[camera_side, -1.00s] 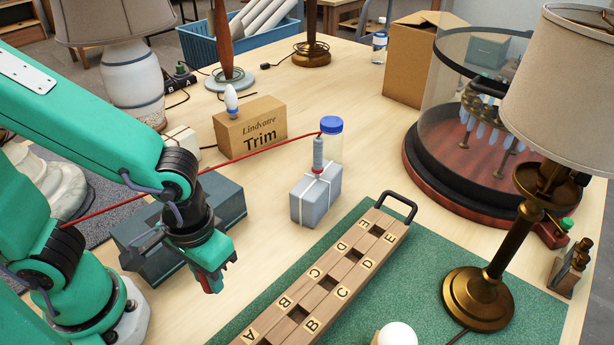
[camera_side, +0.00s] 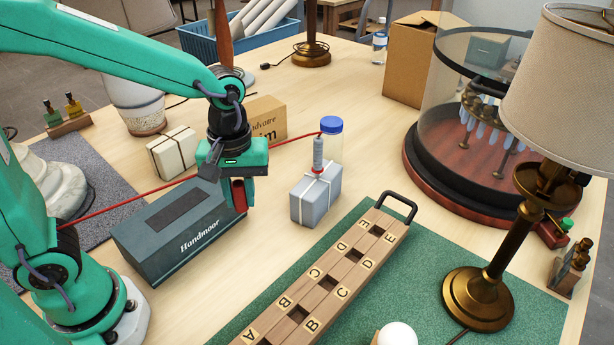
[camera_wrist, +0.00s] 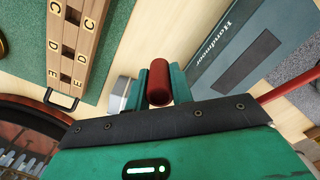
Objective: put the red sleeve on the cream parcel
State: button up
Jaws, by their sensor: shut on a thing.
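The red sleeve (camera_side: 239,195) is held between the jaws of my gripper (camera_side: 238,203), which is shut on it. In the wrist view the red sleeve (camera_wrist: 159,84) points out between the green jaws of my gripper (camera_wrist: 158,92). The cream parcel (camera_side: 173,153), tied with dark string, sits on the table to the left of my gripper, behind the dark Handmoor box. It is apart from the sleeve, and nothing is seen on its top.
The Handmoor box (camera_side: 165,240) lies just left of my gripper. The Trim carton (camera_side: 266,118) stands behind my gripper. The lettered wooden rack (camera_side: 325,285) lies in front.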

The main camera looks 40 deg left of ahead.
jog(key=w+a+r+n, duration=0.3)
jog(key=w+a+n, duration=0.4)
jog(key=a, duration=0.6)
jog(key=n, duration=0.5)
send_over(170, 138)
notch_tip(170, 138, down, 4)
jog(key=shift+f, duration=0.1)
jog(key=shift+f, duration=0.1)
jog(key=shift+f, duration=1.9)
jog(key=shift+f, duration=0.1)
jog(key=o, duration=0.9)
jog(key=shift+o, duration=0.2)
